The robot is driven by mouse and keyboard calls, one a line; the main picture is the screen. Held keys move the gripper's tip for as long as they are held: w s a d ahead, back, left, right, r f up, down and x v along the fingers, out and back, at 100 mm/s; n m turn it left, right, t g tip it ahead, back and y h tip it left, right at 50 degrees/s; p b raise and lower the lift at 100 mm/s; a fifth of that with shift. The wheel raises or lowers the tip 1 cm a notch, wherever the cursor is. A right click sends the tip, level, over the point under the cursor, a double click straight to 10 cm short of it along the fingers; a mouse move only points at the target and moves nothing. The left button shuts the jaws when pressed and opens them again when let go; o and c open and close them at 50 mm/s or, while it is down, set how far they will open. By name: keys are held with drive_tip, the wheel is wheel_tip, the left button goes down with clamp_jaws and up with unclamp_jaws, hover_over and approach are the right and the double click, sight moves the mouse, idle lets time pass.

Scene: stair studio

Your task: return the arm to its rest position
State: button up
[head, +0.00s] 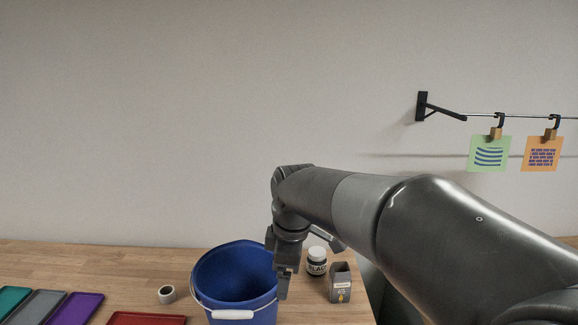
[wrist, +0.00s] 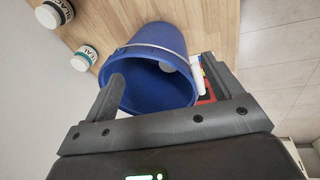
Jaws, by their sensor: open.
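My arm reaches in from the right in the head view, and my gripper (head: 284,285) points down at the right rim of a blue bucket (head: 225,275). In the wrist view my gripper (wrist: 162,72) has its two fingers wide apart, with nothing held between them. The bucket (wrist: 140,85) shows between and beyond the fingers, its mouth open and its white handle at the side. I cannot tell whether a finger touches the rim.
A jar labelled black (head: 316,264) and a grey box (head: 340,285) stand right of the bucket. A tape roll (head: 166,294), a red tray (head: 147,319) and a purple tray (head: 75,308) lie left. Cards (head: 489,153) hang from a wall rail. Space above the table's left is free.

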drive_tip(key=s+d+f+m+t+h, duration=0.1)
drive_tip(key=s+d+f+m+t, duration=0.1)
drive_tip(key=s+d+m, duration=1.3)
drive_tip(key=s+m+t, duration=0.1)
drive_tip(key=s, duration=0.2)
drive_tip(key=shift+s+d, duration=0.25)
drive_tip(key=shift+s+d+f+m, duration=0.1)
drive_tip(key=shift+s+f+m, duration=0.1)
drive_tip(key=shift+s+m, duration=0.15)
drive_tip(key=shift+c, duration=0.6)
drive_tip(key=shift+w, duration=0.1)
drive_tip(key=shift+w+r, duration=0.1)
